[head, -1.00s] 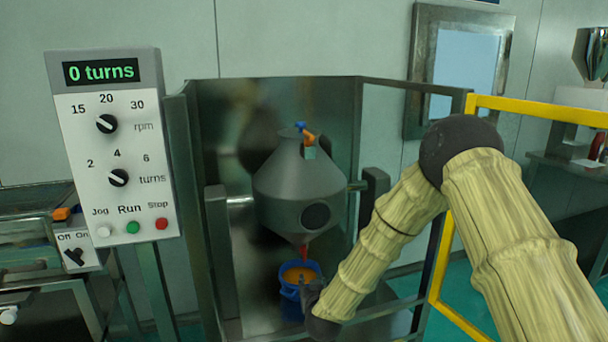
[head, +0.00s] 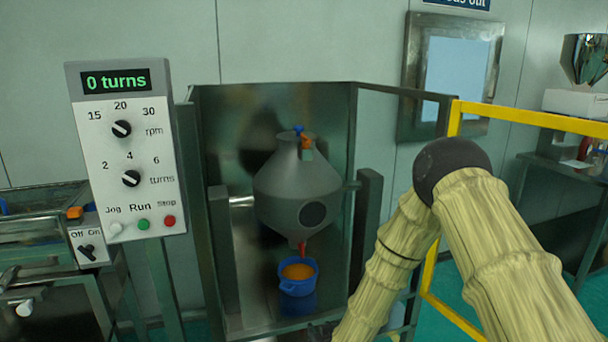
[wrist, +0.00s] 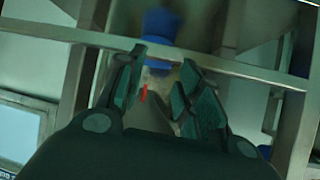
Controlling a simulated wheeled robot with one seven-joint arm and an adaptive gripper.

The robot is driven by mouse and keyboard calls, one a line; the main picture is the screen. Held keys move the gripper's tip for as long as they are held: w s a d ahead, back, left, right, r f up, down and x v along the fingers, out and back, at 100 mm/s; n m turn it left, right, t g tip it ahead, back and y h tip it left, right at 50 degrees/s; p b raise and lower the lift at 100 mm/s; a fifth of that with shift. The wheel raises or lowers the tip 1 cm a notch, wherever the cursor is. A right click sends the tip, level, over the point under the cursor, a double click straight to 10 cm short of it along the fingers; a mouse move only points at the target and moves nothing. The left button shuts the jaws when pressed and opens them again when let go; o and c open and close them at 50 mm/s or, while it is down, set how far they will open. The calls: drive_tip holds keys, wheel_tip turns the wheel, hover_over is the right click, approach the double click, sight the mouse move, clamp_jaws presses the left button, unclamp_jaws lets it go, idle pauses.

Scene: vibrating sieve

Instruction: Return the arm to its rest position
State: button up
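My arm (head: 490,240) reaches down at the right of the head view, wrapped in a pale ribbed sleeve. My gripper (wrist: 165,75) shows in the wrist view with its dark fingers spread and nothing held between them. In the head view its end is at the bottom edge and mostly out of frame. A blue bucket (head: 297,289) with orange contents stands under the red outlet of the grey double-cone vessel (head: 297,190). A blue shape, likely the bucket, shows blurred beyond the fingers in the wrist view (wrist: 160,28), apart from them.
A control box (head: 130,150) reading "0 turns" stands at the left. Metal side panels and posts (head: 368,235) flank the vessel. A yellow rail (head: 530,117) is at the right, close to my arm. An off/on switch box (head: 88,245) is at the lower left.

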drive_tip(key=s+d+f+g+p, duration=0.2)
drive_tip(key=s+d+f, duration=0.1)
drive_tip(key=s, duration=0.5)
drive_tip(key=s+d+f+g+p, duration=0.1)
drive_tip(key=s+d+f+g, duration=0.15)
drive_tip(key=s, duration=0.55)
drive_tip(key=s+d+f+g+p, duration=0.2)
drive_tip(key=s+d+f, duration=0.2)
drive_tip(key=s, duration=0.4)
drive_tip(key=s+d+m+g+h+p, duration=0.1)
drive_tip(key=s+d, duration=0.3)
drive_tip(key=s, duration=0.7)
drive_tip(key=s+d+r+g+p, duration=0.1)
drive_tip(key=s+d+g, duration=0.3)
drive_tip(key=s, duration=0.7)
drive_tip(key=shift+s+d+r+m+h+p, duration=0.25)
drive_tip(key=shift+m+h+p, duration=0.15)
drive_tip(key=shift+p, duration=0.1)
